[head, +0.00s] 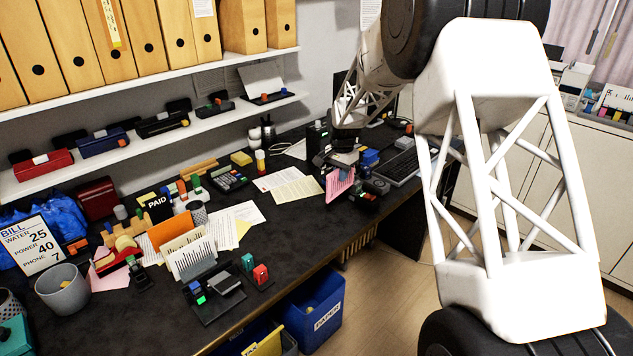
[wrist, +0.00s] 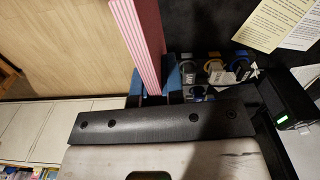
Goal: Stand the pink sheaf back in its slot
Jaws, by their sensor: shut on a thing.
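The pink sheaf (head: 339,186) hangs below my gripper (head: 343,166), over the right part of the dark desk in the head view. In the wrist view the pink striped sheaf (wrist: 138,32) stands between the blue fingers of my gripper (wrist: 157,82), which are shut on it. An orange sheaf (head: 172,229) and a white striped sheaf (head: 192,259) stand upright side by side on the desk, left of my gripper and well apart from it. I cannot make out an empty slot by them.
A black stand (head: 215,303) sits at the front edge. A blue paper bin (head: 318,312) stands below. Shelves with binders line the wall.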

